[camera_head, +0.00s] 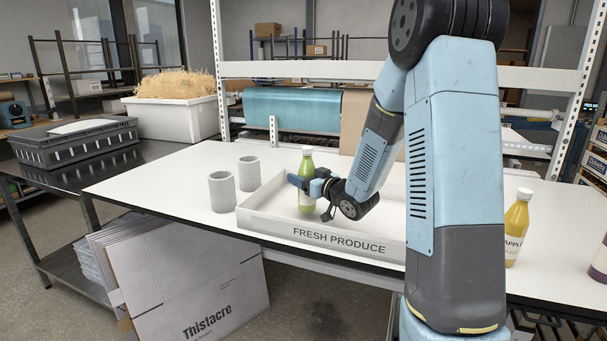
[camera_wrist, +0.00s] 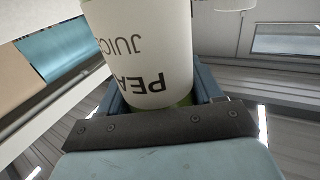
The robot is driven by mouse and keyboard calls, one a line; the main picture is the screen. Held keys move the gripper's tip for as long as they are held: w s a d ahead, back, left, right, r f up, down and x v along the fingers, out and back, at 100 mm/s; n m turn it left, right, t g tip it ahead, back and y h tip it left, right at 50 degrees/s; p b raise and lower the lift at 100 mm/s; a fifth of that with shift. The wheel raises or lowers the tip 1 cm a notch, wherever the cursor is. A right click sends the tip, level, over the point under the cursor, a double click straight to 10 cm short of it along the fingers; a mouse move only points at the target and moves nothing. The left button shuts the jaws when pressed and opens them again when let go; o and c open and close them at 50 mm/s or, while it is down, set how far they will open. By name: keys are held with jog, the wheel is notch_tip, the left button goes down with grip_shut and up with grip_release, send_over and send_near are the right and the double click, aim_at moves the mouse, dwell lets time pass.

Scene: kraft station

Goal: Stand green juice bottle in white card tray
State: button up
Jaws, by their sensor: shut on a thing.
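The green juice bottle (camera_head: 307,163) has a white cap and stands upright, inside the outline of the white card tray (camera_head: 320,235). The tray's front wall reads FRESH PRODUCE. My gripper (camera_head: 305,183) is shut around the bottle's middle, coming from the right. I cannot tell whether the bottle's base touches the tray floor. In the wrist view the bottle (camera_wrist: 145,45) fills the upper middle, its white label upside down, between my gripper's fingers (camera_wrist: 163,95). My arm hides the tray's right part.
Two grey cups (camera_head: 222,192) (camera_head: 249,173) stand left of the tray.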

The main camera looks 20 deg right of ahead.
jog(key=shift+f, duration=0.9)
jog(key=shift+f, duration=0.1)
jog(key=o, duration=1.5)
jog(key=shift+r, duration=6.5)
